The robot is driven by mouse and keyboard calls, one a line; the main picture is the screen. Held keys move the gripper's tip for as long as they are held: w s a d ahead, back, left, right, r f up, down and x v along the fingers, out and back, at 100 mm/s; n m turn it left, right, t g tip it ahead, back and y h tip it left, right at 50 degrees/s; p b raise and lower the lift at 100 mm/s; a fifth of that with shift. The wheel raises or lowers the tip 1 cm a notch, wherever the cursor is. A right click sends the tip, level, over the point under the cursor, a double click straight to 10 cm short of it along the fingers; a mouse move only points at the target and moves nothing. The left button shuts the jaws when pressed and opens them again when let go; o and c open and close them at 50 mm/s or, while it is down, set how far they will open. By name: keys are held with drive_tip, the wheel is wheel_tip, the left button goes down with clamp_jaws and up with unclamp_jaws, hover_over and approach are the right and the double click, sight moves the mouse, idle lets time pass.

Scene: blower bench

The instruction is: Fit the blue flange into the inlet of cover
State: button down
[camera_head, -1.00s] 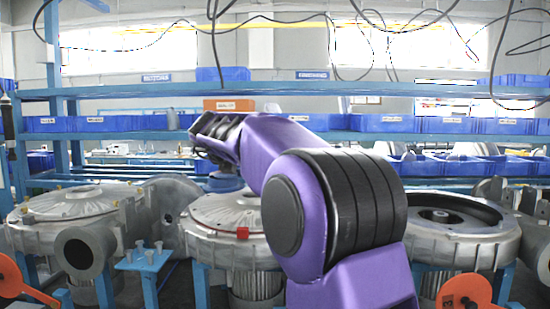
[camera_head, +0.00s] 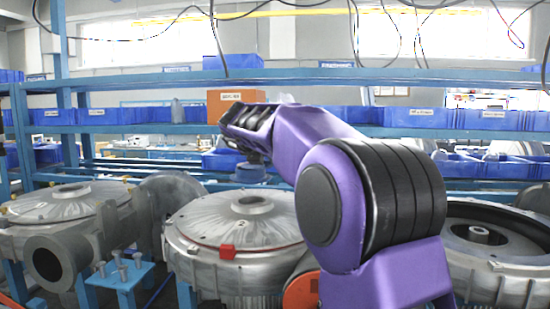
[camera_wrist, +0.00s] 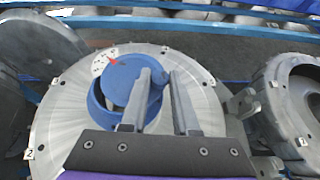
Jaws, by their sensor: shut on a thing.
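My gripper (camera_wrist: 168,90) is shut on the blue flange (camera_wrist: 128,112), a round piece with a raised rim, seen over the grey metal cover (camera_wrist: 72,98) in the wrist view. In the head view, the blue flange (camera_head: 250,173) hangs below my gripper (camera_head: 246,150), above the back of the middle cover (camera_head: 215,228). That cover's round central opening is visible and the flange is not in it.
Similar housings stand left (camera_head: 60,205) and right (camera_head: 490,250); the right one is open on top. A blue stand with bolts (camera_head: 120,275) is at front left. Blue shelves with bins (camera_head: 300,115) and an orange box (camera_head: 235,100) stand behind. A white label with a red mark (camera_wrist: 105,62) lies near the flange.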

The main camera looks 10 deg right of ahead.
sight(265, 181)
drive_tip(key=shift+w+d+r, duration=0.1)
drive_tip(key=shift+w+d, duration=0.1)
idle(0.5)
drive_tip(key=shift+f+b, duration=1.55)
drive_tip(key=shift+f, duration=0.9)
drive_tip(key=shift+f, duration=0.95)
drive_tip(key=c, duration=0.6)
unclamp_jaws()
